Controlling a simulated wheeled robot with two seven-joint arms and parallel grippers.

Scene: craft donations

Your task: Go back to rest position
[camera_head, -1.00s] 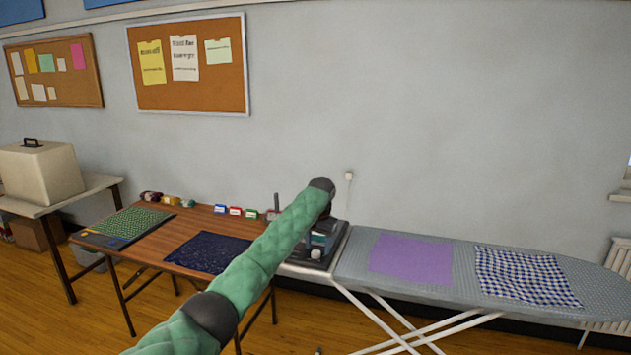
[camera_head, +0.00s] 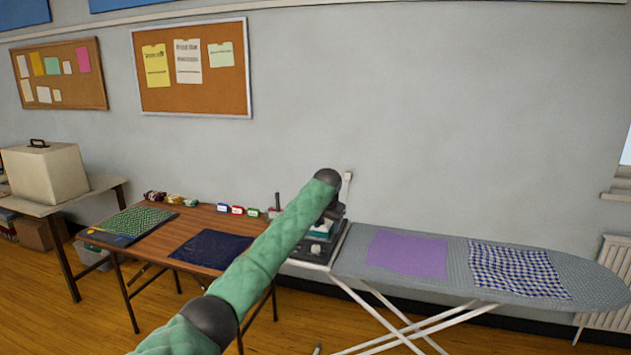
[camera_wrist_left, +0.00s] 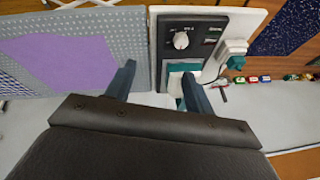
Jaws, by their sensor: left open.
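My left arm comes in from the lower left in the head view and bends down at its dark far joint. My left gripper (camera_head: 333,212) hangs there over the dark iron stand (camera_head: 312,252) at the ironing board's left end, largely hidden by the arm. In the left wrist view the gripper (camera_wrist_left: 158,72) has its two fingers apart. A teal and white object (camera_wrist_left: 178,76) shows between and beyond the fingers, beside the dark panel with a pale knob (camera_wrist_left: 181,40); nothing is visibly gripped. My right gripper is not in view.
The ironing board (camera_head: 350,262) holds a purple cloth (camera_head: 408,253) and a blue checked cloth (camera_head: 518,270). The brown table (camera_head: 160,246) holds a dark blue cloth (camera_head: 212,249), a green patterned mat (camera_head: 135,222) and small spools. The wall stands close behind.

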